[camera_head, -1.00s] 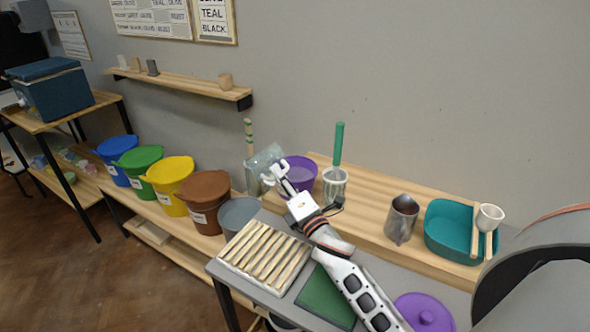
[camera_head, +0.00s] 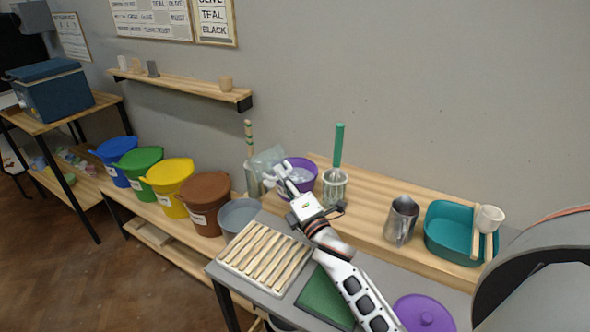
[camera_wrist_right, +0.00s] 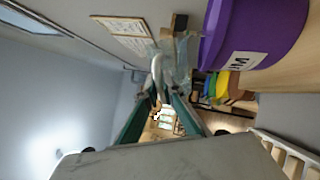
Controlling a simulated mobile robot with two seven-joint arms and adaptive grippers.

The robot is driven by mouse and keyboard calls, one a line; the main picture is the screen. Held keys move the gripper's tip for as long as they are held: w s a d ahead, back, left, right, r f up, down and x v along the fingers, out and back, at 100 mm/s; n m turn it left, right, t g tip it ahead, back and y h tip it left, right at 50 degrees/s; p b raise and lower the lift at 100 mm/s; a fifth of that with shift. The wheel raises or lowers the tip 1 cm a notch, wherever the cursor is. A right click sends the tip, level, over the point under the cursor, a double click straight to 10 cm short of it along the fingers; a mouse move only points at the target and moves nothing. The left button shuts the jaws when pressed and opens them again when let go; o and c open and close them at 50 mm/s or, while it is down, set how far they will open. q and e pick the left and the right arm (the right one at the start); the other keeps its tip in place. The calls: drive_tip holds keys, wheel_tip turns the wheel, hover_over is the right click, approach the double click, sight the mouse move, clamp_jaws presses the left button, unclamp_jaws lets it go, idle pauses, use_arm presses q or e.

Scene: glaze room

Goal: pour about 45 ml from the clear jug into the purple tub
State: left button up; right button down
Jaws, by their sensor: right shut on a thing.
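The clear jug (camera_head: 266,160) is see-through and tilted, its upper part beside and partly over the left rim of the purple tub. My right gripper (camera_head: 279,180) is shut on the jug's handle and holds it up in front of the tub. The purple tub (camera_head: 308,178) stands on the wooden bench, partly hidden by my gripper. In the right wrist view the jug (camera_wrist_right: 181,62) is beyond the fingers (camera_wrist_right: 160,108), with the labelled tub (camera_wrist_right: 275,35) at upper right. I cannot make out the liquid or a stream. My left gripper is not in view.
A whisk with a green handle (camera_head: 338,150) stands right of the tub, then a metal pitcher (camera_head: 402,222) and a teal basin (camera_head: 447,232). A slatted rack (camera_head: 262,252) and purple lid (camera_head: 424,315) lie nearer.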

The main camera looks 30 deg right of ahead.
drive_tip(key=shift+d+r, duration=0.1)
idle(0.5)
drive_tip(key=shift+d+r+m, duration=0.1)
drive_tip(key=shift+d+m, duration=0.15)
drive_tip(key=shift+m, duration=0.05)
